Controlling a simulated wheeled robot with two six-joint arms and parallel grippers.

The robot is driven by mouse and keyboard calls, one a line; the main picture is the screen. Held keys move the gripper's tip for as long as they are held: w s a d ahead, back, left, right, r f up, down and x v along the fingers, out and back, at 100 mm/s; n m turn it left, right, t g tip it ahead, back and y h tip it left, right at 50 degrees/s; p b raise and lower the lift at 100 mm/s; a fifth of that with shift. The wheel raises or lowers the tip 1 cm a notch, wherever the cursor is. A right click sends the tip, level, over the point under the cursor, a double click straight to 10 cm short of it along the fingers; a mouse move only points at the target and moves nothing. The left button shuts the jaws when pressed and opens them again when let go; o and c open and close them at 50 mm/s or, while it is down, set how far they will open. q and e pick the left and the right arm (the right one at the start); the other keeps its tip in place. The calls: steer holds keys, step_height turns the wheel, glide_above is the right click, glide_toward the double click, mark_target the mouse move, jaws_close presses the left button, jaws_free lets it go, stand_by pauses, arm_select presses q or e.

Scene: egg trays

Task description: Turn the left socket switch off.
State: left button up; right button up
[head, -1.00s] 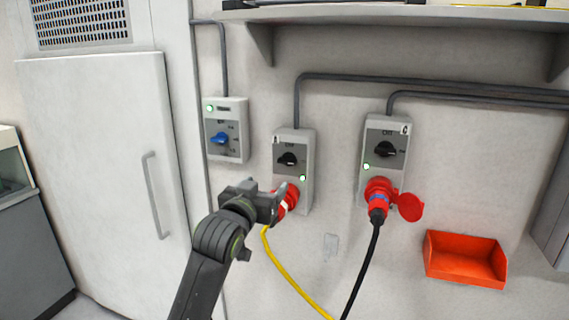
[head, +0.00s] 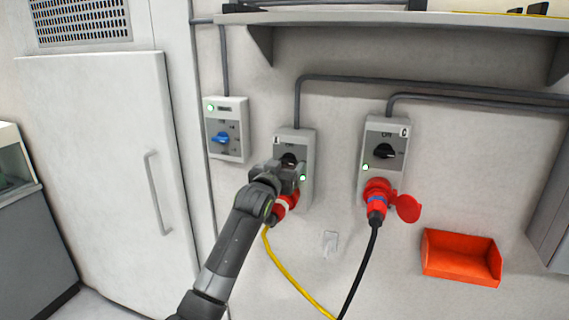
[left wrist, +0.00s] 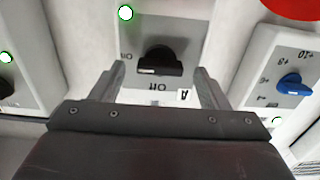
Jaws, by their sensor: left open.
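The left socket (head: 306,143) is a grey wall box with a black rotary switch, a lit green lamp and a red plug (head: 284,205) with a yellow cable. My left gripper (head: 292,166) is in front of its switch and partly covers it in the head view. In the left wrist view the black switch knob (left wrist: 158,62) sits between the two open fingers (left wrist: 160,80), with a visible gap on both sides. The box appears upside down there, with "OFF" and "A" labels near the gripper. The lamp (left wrist: 125,13) is green. My right gripper is not in view.
The right socket (head: 398,130) has a black switch, a green lamp and a red plug with a black cable. A small box with a blue knob (head: 220,138) is on the left. An orange bin (head: 462,272) is at lower right. A shelf (head: 400,18) runs above.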

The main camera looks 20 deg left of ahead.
arm_select(q)
steer(key=shift+w, duration=0.45)
steer(key=shift+c, duration=0.3)
steer(key=c, duration=0.9)
steer(key=shift+c, duration=0.2)
